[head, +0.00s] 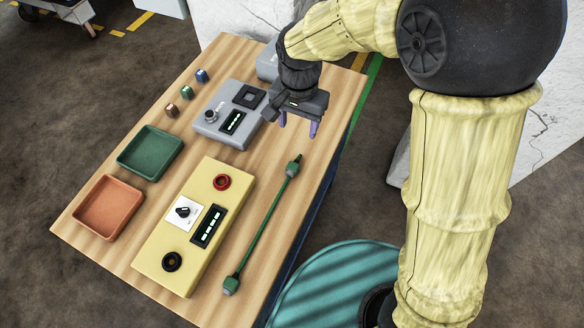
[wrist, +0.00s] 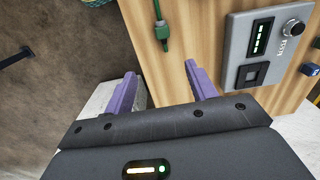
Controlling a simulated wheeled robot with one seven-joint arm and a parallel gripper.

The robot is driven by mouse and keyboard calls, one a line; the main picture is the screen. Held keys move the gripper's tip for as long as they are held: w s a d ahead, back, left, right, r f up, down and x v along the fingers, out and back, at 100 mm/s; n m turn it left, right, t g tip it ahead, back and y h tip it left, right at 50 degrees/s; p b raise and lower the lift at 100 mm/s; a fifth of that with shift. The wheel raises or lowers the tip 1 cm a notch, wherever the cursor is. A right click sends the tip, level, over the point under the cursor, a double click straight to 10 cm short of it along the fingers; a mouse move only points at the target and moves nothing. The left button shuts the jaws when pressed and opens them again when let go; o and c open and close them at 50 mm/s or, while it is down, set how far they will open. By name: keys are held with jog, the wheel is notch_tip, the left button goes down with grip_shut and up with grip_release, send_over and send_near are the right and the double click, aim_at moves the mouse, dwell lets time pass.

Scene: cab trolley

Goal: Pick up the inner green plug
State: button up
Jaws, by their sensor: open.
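A green cable (head: 262,228) lies along the right side of the wooden table with a green plug at each end. One plug (head: 293,166) is at the far end, close to the table's right edge; the other plug (head: 231,285) is at the near end. I cannot tell for sure which one is called inner. My gripper (head: 298,126) is open and empty, just beyond the far plug and apart from it. In the wrist view the far plug (wrist: 162,31) shows ahead of the purple fingers (wrist: 160,70), roughly between them.
A yellow control box (head: 160,235) stands left of the cable. A grey box (head: 216,128) with a knob is left of my gripper; another grey box (head: 267,62) is behind. Green (head: 125,160) and orange (head: 83,218) trays and several small blocks are at the left.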

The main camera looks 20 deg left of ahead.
jog(key=shift+s+a, duration=0.25)
jog(key=shift+a, duration=0.35)
jog(key=p, duration=0.2)
send_over(292, 167)
jog(key=f, duration=1.2)
jog(key=shift+w+f, duration=0.15)
jog(key=shift+w, duration=0.05)
jog(key=f, duration=0.2)
jog(key=f+p, duration=0.1)
jog(key=f, duration=0.1)
jog(key=shift+s+d, duration=0.1)
jog(key=shift+s, duration=0.1)
jog(key=shift+f, duration=0.6)
